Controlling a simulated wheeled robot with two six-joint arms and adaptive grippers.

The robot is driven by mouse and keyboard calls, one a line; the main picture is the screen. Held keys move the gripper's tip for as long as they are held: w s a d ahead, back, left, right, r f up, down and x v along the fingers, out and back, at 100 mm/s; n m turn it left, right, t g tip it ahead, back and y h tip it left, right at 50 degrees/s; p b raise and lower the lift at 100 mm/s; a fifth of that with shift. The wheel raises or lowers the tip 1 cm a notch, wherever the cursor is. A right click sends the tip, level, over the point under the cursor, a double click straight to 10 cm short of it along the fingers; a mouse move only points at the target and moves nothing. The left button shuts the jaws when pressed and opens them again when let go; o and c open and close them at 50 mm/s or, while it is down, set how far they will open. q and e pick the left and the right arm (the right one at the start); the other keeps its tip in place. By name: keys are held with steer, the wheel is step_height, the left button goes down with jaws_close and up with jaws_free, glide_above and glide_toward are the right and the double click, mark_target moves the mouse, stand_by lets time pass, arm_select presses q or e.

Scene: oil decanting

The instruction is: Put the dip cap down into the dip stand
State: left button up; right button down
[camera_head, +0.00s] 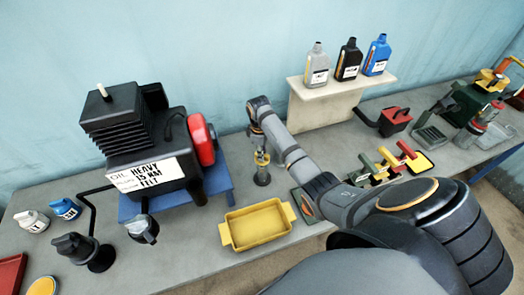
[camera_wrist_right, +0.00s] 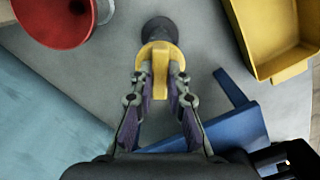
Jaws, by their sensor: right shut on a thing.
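The yellow dip cap (camera_wrist_right: 160,62) is between the fingers of my right gripper (camera_wrist_right: 160,85), which is shut on its upright tab. In the head view my right gripper (camera_head: 261,148) points down, with the cap (camera_head: 262,158) just under it. The dark dip stand (camera_head: 262,177) stands on the bench right below the cap; in the wrist view its dark round shape (camera_wrist_right: 158,29) shows just beyond the cap. The cap lines up closely with the stand, but I cannot tell whether it is seated in it. My left gripper is not in view.
A yellow tray (camera_head: 229,235) lies in front of the stand. A black engine (camera_head: 135,135) on a blue support (camera_head: 218,180) is to the left. A red round object (camera_wrist_right: 55,25) is near my gripper in the wrist view. A shelf (camera_head: 300,90) holds three bottles.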

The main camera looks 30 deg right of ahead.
steer(key=shift+f, duration=0.35)
steer(key=shift+r, duration=0.1)
steer(key=shift+p, duration=0.45)
steer(key=shift+f+b, duration=0.65)
steer(key=shift+f, duration=0.6)
steer(key=c, duration=1.3)
jaws_free()
steer(key=shift+o, duration=0.2)
